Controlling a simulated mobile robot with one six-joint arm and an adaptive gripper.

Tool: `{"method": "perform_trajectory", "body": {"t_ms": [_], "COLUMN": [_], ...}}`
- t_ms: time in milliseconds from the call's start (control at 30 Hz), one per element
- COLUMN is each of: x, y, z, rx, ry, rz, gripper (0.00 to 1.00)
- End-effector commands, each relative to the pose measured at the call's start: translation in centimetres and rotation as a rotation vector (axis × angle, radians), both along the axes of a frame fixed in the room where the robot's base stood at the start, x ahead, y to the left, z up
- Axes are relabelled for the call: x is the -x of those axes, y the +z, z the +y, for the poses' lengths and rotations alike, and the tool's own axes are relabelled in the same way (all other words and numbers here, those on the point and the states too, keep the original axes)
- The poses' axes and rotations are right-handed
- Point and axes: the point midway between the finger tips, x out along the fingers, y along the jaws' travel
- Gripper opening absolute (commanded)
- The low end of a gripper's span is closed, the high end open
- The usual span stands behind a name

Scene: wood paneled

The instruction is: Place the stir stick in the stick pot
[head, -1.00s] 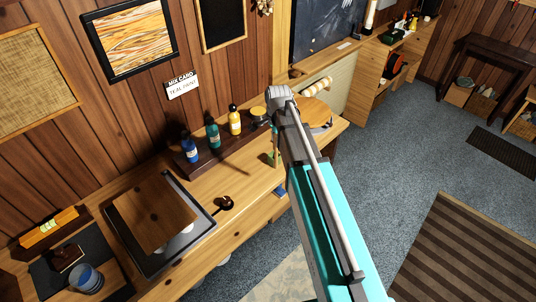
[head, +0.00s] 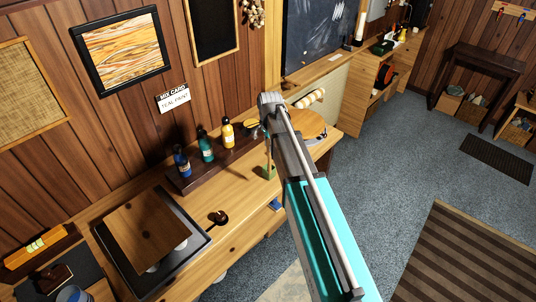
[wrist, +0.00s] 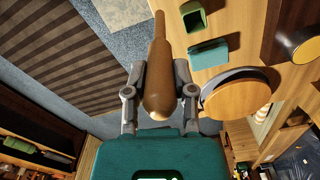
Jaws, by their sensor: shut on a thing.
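In the wrist view, my gripper (wrist: 158,88) is shut on a long brown wooden piece, which I take to be the stir stick (wrist: 158,60). Its thick rounded end is nearest the camera, and it narrows toward the top of the picture. A small green open-topped container, probably the stick pot (wrist: 193,17), stands on the wooden bench to the right of the stick's far end. It also shows in the head view (head: 268,172), low beside my arm. There my arm hides the gripper and most of what it holds.
A teal piece (wrist: 208,53) and a round wooden board (wrist: 238,105) lie near the pot. Blue, teal and yellow bottles (head: 227,133) stand on a dark rack. A wooden board (head: 150,232) lies on a dark tray. A black ladle-like item (head: 217,217) lies on the bench.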

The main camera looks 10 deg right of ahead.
Motion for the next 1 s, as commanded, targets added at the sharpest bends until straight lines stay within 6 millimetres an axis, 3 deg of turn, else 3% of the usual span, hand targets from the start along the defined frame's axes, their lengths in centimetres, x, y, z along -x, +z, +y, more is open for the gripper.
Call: {"method": "perform_trajectory", "body": {"t_ms": [33,200,600,1000], "x": [-1.4,-4.0,-6.8,-7.4], "y": [-0.8,-2.2,-6.0,-6.5], "z": [-0.1,-0.6,-1.0,-1.1], "rx": [0.0,0.0,0.0,0.0], "ry": [0.0,-0.001,0.0,0.001], "rz": [0.0,0.0,0.0,0.0], "gripper": [0.0,0.0,0.0,0.0]}}
